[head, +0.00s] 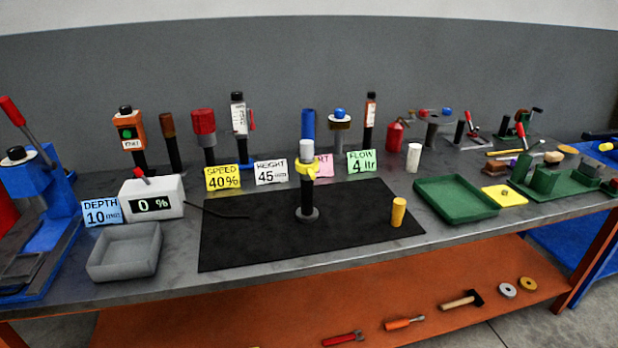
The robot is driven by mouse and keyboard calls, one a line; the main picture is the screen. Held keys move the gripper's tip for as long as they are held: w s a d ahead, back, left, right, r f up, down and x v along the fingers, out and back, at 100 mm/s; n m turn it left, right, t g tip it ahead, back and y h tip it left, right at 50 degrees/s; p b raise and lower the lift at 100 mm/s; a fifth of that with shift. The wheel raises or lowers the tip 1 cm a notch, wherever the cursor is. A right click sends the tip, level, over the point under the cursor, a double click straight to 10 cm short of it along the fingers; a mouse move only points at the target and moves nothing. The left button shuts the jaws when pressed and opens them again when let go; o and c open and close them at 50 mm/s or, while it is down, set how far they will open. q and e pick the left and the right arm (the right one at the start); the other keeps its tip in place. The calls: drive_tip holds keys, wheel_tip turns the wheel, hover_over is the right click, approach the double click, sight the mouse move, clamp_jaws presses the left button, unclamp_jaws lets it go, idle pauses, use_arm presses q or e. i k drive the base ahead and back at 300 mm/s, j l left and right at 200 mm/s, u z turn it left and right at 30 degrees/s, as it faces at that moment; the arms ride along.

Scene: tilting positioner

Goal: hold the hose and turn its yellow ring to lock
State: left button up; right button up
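A black upright post (306,196) with a round grey foot stands on the black mat (250,232) near the middle of the bench. A yellow ring (307,167) with a small side lug sits around its upper part. A pale grey cylinder (306,150) rises out of the ring. A blue cylinder (308,123) shows directly above the grey one; I cannot tell whether it is joined to it or stands behind, nor which part is the hose. Whether the ring is locked is too small to tell. Neither of my grippers is in view.
A yellow cylinder (398,211) stands on the mat's right side. A grey tray (125,251) and a display box (153,200) are at left, a green tray (456,199) at right. Sign cards and several upright tools line the back. The mat's left part is mostly clear.

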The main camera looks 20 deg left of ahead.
sight(310, 169)
drive_tip(key=u, duration=0.55)
drive_tip(key=i+l+u, duration=0.45)
drive_tip(key=u, duration=0.25)
drive_tip(key=i+l+u, duration=0.15)
drive_tip(key=l+u, duration=0.2)
